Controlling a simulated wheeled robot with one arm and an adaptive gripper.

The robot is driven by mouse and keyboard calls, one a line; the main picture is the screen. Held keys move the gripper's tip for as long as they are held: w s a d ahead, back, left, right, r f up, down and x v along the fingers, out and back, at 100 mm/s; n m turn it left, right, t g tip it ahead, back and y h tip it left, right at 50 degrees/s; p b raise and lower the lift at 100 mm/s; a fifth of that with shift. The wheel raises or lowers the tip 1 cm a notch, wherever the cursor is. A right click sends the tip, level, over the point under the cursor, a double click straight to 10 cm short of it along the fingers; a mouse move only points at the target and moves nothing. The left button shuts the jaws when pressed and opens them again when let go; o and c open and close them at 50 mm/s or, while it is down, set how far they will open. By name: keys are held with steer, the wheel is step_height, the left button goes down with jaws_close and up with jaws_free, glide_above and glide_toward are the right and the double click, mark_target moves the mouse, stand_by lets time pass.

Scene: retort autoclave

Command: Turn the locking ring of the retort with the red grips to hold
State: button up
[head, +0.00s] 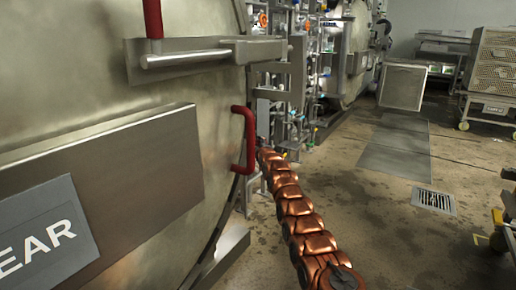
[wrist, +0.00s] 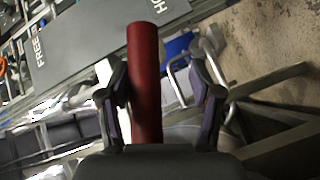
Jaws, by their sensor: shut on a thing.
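The retort's large round metal door (head: 90,90) fills the left of the head view. One red grip (head: 248,140), a bracket-shaped handle, stands at its right rim; another red grip (head: 153,18) is partly cut off at the top. My arm reaches to the right-hand grip, where my gripper is mostly hidden in the head view. In the wrist view the red grip (wrist: 145,50) runs between the two fingers of my gripper (wrist: 158,92), which is shut on it. A grey plate (wrist: 100,38) behind it shows "FREE" and "HO", the latter cut off.
A horizontal metal bar on a bracket (head: 200,55) crosses the door. Pipes and valves (head: 290,80) stand behind the rim. The floor (head: 380,220) to the right is open, with a drain grate (head: 433,200). A cart with perforated crates (head: 495,65) stands at the far right.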

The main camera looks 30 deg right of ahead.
stand_by(0.5)
steer(key=shift+r, duration=0.1)
steer(key=shift+s+a+r, duration=0.1)
steer(key=shift+s+r, duration=0.15)
steer(key=shift+r, duration=0.05)
steer(key=shift+s+a, duration=0.15)
steer(key=shift+s, duration=0.45)
steer(key=f+v, duration=0.1)
steer(key=v, duration=0.8)
steer(key=shift+s+a+r, duration=0.2)
steer(key=shift+s+r, duration=0.05)
steer(key=shift+s, duration=0.2)
